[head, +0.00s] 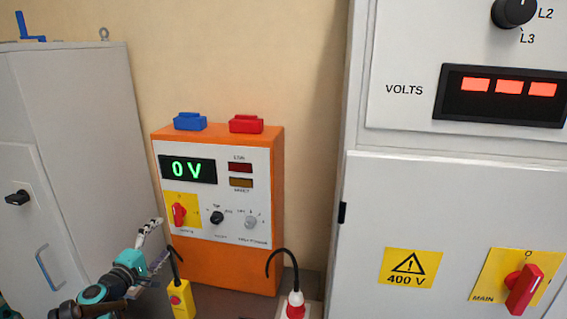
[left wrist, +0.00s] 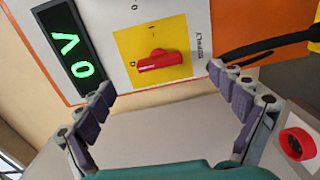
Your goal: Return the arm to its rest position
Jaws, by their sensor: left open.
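My left gripper (head: 154,243) shows at the lower left of the head view, in front of the orange test box (head: 247,265). In the left wrist view, its two fingers (left wrist: 162,84) are spread wide with nothing between them. The box's red rotary switch (head: 179,214) on a yellow plate is just beyond the fingertips. The red switch (left wrist: 158,61) also shows in the left wrist view, apart from the fingers. The green display (head: 188,169) reads 0 V. My right gripper is in neither view.
Grey cabinets stand at left (head: 90,120) and right (head: 365,210). The right cabinet carries a red main switch (head: 524,289).

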